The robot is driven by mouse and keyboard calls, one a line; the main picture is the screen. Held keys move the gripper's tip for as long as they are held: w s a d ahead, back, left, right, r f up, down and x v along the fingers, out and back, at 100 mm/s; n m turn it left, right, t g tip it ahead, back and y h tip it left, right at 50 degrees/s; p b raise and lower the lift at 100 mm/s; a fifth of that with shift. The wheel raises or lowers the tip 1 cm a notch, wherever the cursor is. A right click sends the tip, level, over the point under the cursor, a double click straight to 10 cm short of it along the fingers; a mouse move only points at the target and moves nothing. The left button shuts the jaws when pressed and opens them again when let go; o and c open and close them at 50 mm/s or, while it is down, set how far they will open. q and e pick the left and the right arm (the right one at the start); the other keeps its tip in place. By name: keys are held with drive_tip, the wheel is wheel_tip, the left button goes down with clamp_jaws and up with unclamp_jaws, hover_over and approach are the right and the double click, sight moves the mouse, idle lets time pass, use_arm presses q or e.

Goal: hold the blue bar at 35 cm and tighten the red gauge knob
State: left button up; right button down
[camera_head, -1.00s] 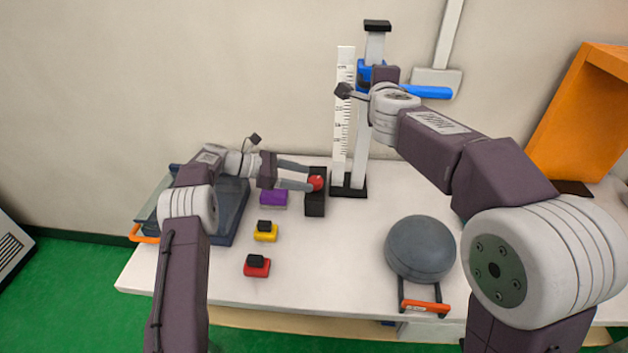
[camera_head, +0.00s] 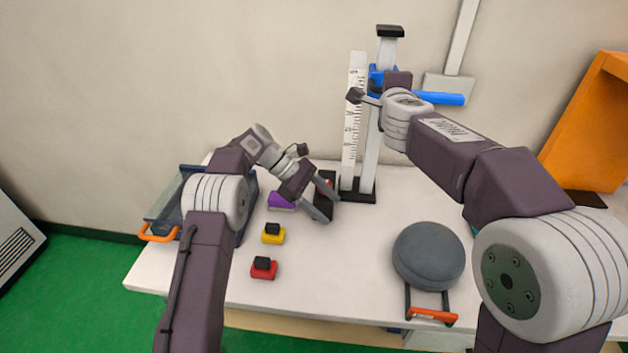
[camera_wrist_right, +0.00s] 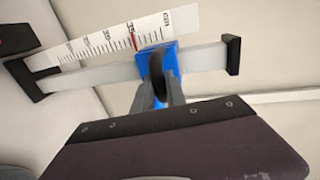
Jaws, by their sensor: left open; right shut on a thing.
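The blue bar (camera_head: 436,98) is on the upright post of the drop tower, near its top. My right gripper (camera_wrist_right: 163,88) is shut on the blue bar; my own wrist partly hides this in the head view. In the right wrist view, a red mark (camera_wrist_right: 134,41) lies on the white scale (camera_wrist_right: 110,38) beside the blue part, near what looks like 35. The red gauge knob (camera_head: 326,184) sits on a black block left of the tower, partly hidden by my left gripper. My left gripper (camera_head: 331,209) is open, its fingers slanting down and right over the block's near side.
Purple (camera_head: 281,202), yellow (camera_head: 273,236) and red (camera_head: 263,271) blocks stand left on the white table (camera_head: 340,275). A dark tray (camera_head: 165,205) is behind my left arm. A round grey cushion-like object (camera_head: 428,255) stands front right. The table's middle is clear.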

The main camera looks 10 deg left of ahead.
use_arm(q)
drive_tip(key=s+d+r+m+t+y, duration=0.3)
drive_tip(key=s+r+m+t+y, duration=0.25)
drive_tip(key=m+y, duration=0.5)
drive_tip(key=shift+m+t, duration=0.25)
drive_tip(key=shift+m, duration=0.1)
drive_tip(key=w+a, duration=0.1)
drive_tip(key=w, duration=0.3)
drive_tip(key=w+a, duration=0.1)
drive_tip(key=w, duration=0.3)
drive_tip(key=w+a, duration=0.1)
drive_tip(key=w, duration=0.3)
drive_tip(key=shift+w+a+f, duration=0.2)
drive_tip(key=shift+a+f, duration=0.05)
drive_tip(key=shift+f, duration=0.15)
drive_tip(key=x, duration=0.5)
drive_tip(key=shift+s+d, duration=0.1)
drive_tip(key=c, duration=1.3)
